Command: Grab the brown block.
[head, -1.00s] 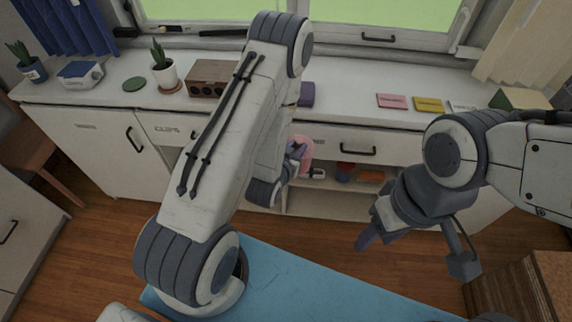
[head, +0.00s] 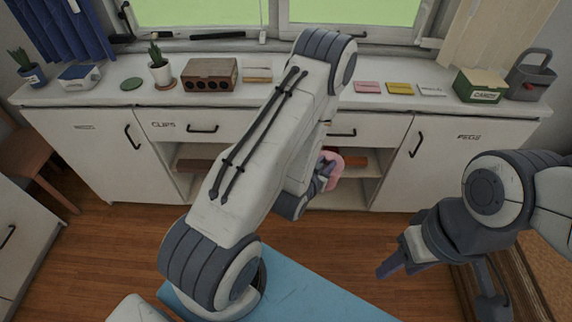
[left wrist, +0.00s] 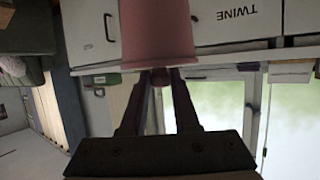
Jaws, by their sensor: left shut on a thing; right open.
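My left gripper (head: 325,172) is shut on a pink, cup-like thing (head: 336,167), held in front of the open shelf. The pink thing (left wrist: 157,30) fills the top middle of the left wrist view, beyond the fingers (left wrist: 158,85); the exact contact is unclear. A brown box with round holes (head: 211,76) stands on the counter, away from both grippers. A brown, flat-looking thing (head: 194,166) lies in the shelf, partly hidden. I cannot tell which of these is the brown block. My right gripper (head: 390,266) is open and empty at the lower right.
The open shelf (head: 350,196) is below, largely behind my left arm. A blue surface (head: 310,296) is in front.

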